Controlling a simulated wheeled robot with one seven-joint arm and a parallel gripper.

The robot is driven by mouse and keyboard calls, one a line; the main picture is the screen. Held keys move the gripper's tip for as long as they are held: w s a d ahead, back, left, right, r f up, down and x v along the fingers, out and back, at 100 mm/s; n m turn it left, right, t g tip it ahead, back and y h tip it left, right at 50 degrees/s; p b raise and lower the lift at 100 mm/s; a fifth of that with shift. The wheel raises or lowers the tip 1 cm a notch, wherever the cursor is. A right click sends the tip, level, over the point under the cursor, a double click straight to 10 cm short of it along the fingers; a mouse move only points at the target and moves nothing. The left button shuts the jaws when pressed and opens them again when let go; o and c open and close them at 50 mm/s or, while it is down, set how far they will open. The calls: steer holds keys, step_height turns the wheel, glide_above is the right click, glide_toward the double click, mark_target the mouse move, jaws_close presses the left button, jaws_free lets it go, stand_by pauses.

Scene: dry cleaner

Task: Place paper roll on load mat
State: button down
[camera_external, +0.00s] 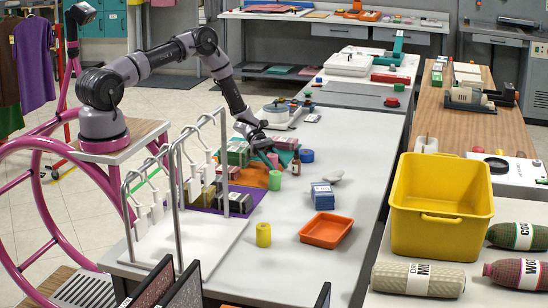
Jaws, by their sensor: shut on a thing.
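My gripper (266,150) reaches down low over the far part of the white table, above a teal patch. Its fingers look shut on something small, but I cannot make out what. No thing is clearly readable as the paper roll. Roll-shaped things on the table are a green one (275,181), a yellow one (263,235) and a blue one (307,156). I cannot tell which is the load mat.
A white rack with metal hoops (185,240) stands at the near left. A small brown bottle (296,163), blue stacked cards (322,196) and an orange tray (327,231) are close by. A yellow bin (441,203) stands right. The table's front middle is mostly clear.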

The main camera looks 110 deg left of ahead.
steer(key=shift+c, duration=1.5)
jaws_free()
